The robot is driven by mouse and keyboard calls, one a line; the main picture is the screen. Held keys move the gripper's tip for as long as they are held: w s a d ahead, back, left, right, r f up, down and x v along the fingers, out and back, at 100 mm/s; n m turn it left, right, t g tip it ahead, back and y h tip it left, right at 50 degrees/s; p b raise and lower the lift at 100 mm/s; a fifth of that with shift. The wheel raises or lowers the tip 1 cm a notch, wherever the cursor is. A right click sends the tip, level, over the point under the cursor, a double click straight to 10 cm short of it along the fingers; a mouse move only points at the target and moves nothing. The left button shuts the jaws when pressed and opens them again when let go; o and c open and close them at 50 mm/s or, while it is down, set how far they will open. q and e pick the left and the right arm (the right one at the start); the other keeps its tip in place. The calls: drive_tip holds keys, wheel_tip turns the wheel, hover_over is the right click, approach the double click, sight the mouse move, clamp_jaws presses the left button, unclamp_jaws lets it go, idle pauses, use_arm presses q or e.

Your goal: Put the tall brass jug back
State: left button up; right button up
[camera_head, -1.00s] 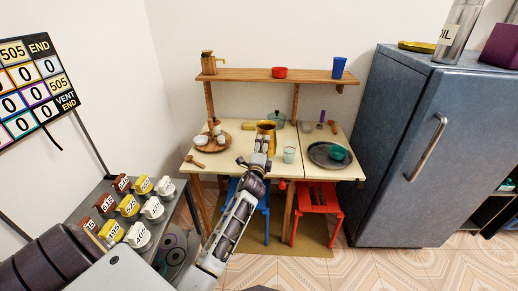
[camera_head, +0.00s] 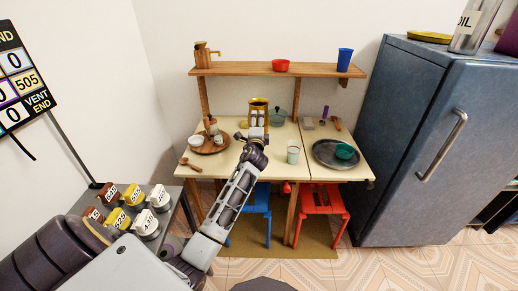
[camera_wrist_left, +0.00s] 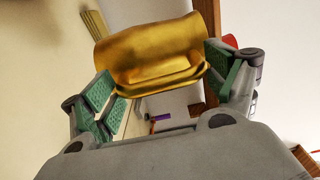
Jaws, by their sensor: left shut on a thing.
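A golden brass jug (camera_head: 258,104) is at the back of the cream table, in front of the wall and below the shelf. My left gripper (camera_head: 256,122) is shut on it from the front. In the left wrist view the jug's shiny body (camera_wrist_left: 150,50) sits between the green finger pads (camera_wrist_left: 160,88). The jug looks raised off the table, but its base is partly hidden by my gripper. My right gripper is not in view.
The wooden shelf (camera_head: 310,71) holds a brown jug-like item (camera_head: 204,56), a red bowl (camera_head: 281,65) and a blue cup (camera_head: 344,60).

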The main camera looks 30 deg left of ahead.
use_arm(q)
drive_tip(key=shift+r, duration=0.1)
drive_tip(key=shift+f, duration=0.75)
wheel_tip(320, 180, down, 2)
drive_tip(key=shift+f+b, duration=0.15)
drive_tip(key=shift+b, duration=0.45)
drive_tip(key=shift+f+b, duration=0.4)
drive_tip(key=shift+f, duration=0.8)
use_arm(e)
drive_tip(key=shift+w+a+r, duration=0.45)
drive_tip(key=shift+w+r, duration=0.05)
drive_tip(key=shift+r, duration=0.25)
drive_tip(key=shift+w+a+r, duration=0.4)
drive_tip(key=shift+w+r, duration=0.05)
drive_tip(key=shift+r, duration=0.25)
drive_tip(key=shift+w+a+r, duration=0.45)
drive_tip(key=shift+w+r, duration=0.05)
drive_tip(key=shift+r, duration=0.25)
use_arm(q)
drive_tip(key=shift+f, duration=0.1)
